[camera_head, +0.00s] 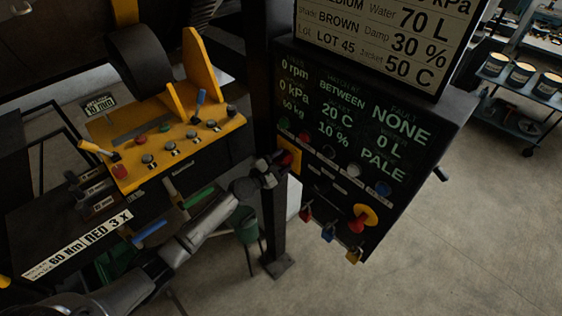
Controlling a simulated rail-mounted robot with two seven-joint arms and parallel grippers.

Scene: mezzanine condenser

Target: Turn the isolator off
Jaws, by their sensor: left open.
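A black control cabinet (345,180) stands right of centre. On its left edge is a yellow plate (296,152) with a red knob (286,159), which looks like the isolator. My left gripper (276,167) is open, with its fingertips close to this red knob. The fingers partly cover the knob, so I cannot tell if they touch it or which way its handle points. A second red knob on a round yellow plate (371,215) sits lower on the cabinet front. My right gripper is not in view.
Red (305,213), blue (328,233) and yellow (354,254) padlock-like pieces hang at the cabinet's bottom edge. A yellow machine panel (165,150) with several knobs stands left. A dark post (276,230) stands beneath my gripper. Open floor (450,240) lies right.

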